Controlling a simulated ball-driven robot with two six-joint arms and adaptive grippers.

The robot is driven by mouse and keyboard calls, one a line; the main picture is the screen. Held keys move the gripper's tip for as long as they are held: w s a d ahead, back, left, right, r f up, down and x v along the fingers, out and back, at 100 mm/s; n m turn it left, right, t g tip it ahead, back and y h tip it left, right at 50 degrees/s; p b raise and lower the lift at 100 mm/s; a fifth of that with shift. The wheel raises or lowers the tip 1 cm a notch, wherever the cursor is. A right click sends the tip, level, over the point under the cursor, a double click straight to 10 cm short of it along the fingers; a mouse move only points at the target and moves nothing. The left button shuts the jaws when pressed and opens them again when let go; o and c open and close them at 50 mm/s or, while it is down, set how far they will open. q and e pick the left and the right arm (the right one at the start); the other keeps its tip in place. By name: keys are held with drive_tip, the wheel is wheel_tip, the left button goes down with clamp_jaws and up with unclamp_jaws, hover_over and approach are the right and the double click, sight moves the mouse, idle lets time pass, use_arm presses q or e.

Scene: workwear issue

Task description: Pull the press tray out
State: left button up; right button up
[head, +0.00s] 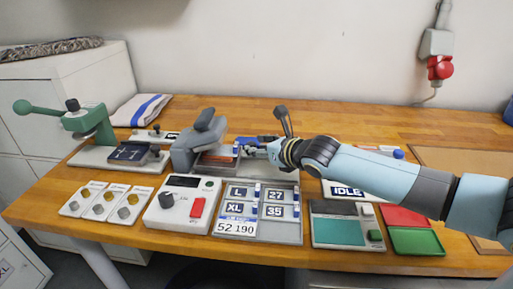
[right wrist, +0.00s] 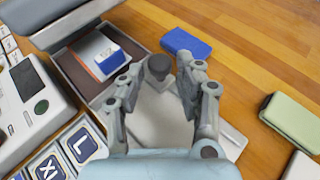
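The grey press (head: 200,138) stands left of the middle of the wooden table, with its top part raised at a tilt. The press tray (right wrist: 75,72) shows as a shallow dark brown tray with a pale rim. In it lies a white and orange piece with a blue and white block (right wrist: 109,60) on it. A dark round knob (right wrist: 158,67) stands at the tray's right side. My right gripper (right wrist: 163,76) is open, with its fingers on either side of the knob; I cannot tell whether they touch it. My left gripper is not in view.
A blue block (right wrist: 186,42) lies just beyond the gripper. A control box (head: 183,203) and a label board (head: 262,210) stand in front of the press. A green hand press (head: 88,120) stands at the left.

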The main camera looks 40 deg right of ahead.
drive_tip(key=shift+w+f, duration=0.15)
drive_tip(key=shift+w, duration=0.25)
drive_tip(key=shift+c, duration=0.4)
clamp_jaws()
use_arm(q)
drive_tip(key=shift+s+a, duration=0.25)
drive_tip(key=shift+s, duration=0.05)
